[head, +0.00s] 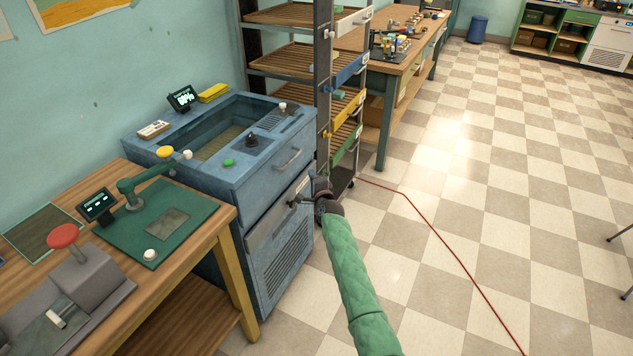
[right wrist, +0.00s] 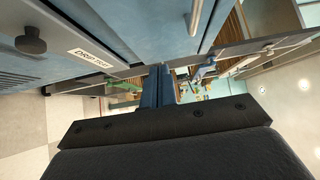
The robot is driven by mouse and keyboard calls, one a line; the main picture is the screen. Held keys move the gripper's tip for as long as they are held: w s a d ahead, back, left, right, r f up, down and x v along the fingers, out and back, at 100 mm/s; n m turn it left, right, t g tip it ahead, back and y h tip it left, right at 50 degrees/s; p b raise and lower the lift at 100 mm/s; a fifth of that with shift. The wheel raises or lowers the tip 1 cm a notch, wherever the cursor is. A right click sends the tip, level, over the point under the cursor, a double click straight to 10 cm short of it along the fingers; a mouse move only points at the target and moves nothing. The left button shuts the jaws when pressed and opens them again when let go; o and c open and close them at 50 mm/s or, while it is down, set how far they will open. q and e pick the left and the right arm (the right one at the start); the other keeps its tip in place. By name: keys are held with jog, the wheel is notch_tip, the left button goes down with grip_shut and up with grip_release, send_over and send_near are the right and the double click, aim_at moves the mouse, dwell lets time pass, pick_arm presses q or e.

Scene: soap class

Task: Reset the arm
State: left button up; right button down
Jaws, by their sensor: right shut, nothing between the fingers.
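My right arm, in a green quilted sleeve, reaches up from the bottom of the head view. My right gripper (head: 308,200) is at its end, beside the front right corner of the blue cabinet (head: 285,190). In the right wrist view the fingers of my right gripper (right wrist: 157,85) are together with nothing between them. My left gripper is in neither view.
A wooden bench (head: 190,245) with a green mat and a red-topped press (head: 65,238) stands at the left. A red cable (head: 440,235) crosses the checkered floor, which is mostly clear at the right.

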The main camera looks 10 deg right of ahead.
pick_arm(q)
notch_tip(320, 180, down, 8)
jog(key=p, duration=0.1)
jog(key=shift+p, duration=0.3)
pick_arm(e)
jog(key=s, duration=0.4)
jog(key=shift+d, duration=0.3)
